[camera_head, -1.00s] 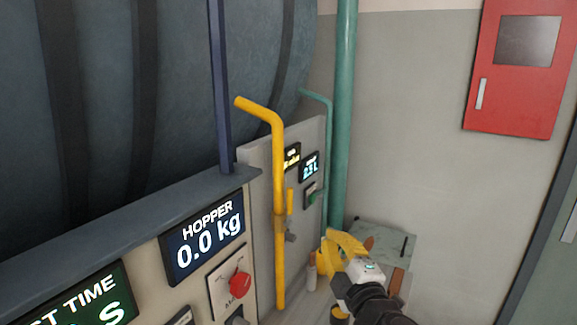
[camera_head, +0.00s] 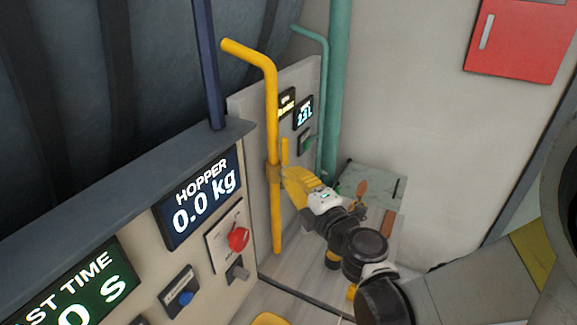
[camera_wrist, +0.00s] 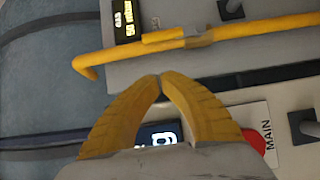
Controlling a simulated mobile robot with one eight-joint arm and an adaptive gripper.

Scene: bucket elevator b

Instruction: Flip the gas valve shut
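The yellow gas pipe (camera_head: 273,130) stands upright in front of a grey panel, its top bent to the left. Its short yellow valve handle (camera_head: 285,152) points up, in line with the pipe. In the wrist view the pipe (camera_wrist: 250,27) runs across the top, with the handle (camera_wrist: 165,37) lying along it. My gripper (camera_head: 286,172) is by the pipe, just below the handle, and hides the lower part of the valve. In the wrist view its yellow fingertips (camera_wrist: 160,77) meet with nothing between them, and the handle appears beyond the tips, apart from them.
The hopper panel (camera_head: 160,265) with a red knob (camera_head: 238,238) stands at the left. The grey panel (camera_head: 250,105) behind the pipe carries small displays and a green switch (camera_head: 306,141). A teal pipe (camera_head: 333,90) rises behind. A red wall cabinet (camera_head: 520,40) hangs at right.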

